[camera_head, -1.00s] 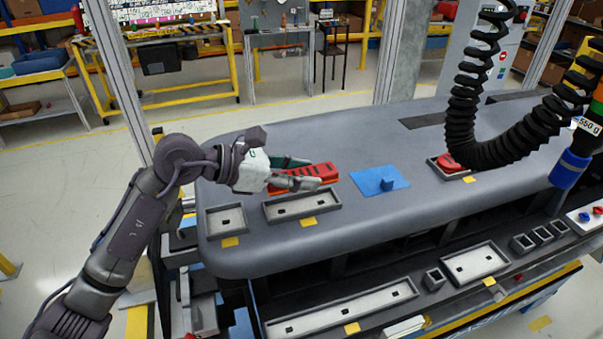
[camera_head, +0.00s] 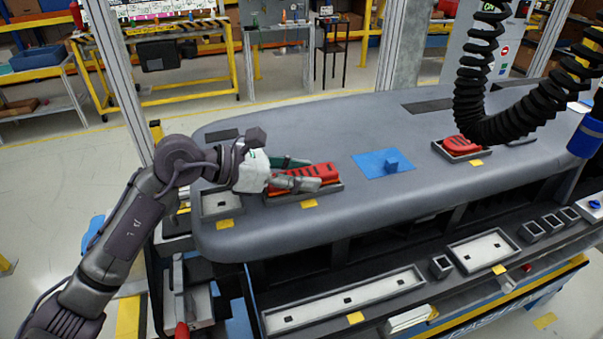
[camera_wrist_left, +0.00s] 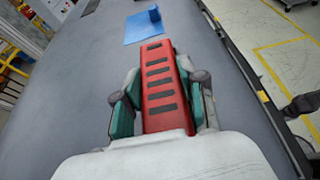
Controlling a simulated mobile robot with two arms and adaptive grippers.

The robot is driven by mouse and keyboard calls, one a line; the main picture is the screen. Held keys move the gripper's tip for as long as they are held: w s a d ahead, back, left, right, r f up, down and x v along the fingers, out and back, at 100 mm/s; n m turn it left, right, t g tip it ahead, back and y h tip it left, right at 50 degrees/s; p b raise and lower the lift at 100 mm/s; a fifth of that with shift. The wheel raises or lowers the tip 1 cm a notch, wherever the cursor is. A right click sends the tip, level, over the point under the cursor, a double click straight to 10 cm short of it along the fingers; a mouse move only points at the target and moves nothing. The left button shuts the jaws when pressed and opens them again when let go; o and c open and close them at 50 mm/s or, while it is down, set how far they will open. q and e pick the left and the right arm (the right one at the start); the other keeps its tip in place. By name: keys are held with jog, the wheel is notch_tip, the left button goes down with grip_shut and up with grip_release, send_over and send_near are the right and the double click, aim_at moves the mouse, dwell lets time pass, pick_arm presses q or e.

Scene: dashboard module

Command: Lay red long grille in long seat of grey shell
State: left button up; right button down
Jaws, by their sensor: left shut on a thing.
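The red long grille (camera_head: 316,174) has dark slots along its top. My left gripper (camera_head: 300,174) is shut on it, one finger on each side, as the left wrist view also shows with the grille (camera_wrist_left: 158,75) between the fingers (camera_wrist_left: 160,105). The grille is at the long seat (camera_head: 328,189) of the grey shell (camera_head: 290,125), on the shell's left part. The grille and fingers hide most of the seat, so I cannot tell whether the grille touches its floor. My right gripper is not in view.
A small empty seat (camera_head: 222,202) lies left of the long seat. A blue pad with a raised block (camera_head: 383,163) lies to the right. A red part (camera_head: 462,145) sits in another seat farther right. Black coiled hose (camera_head: 520,115) hangs at the right. Grey trays (camera_head: 345,300) line the front.

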pick_arm(q)
jog(key=o, duration=1.2)
jog(key=shift+f, duration=0.3)
jog(key=shift+a, duration=0.1)
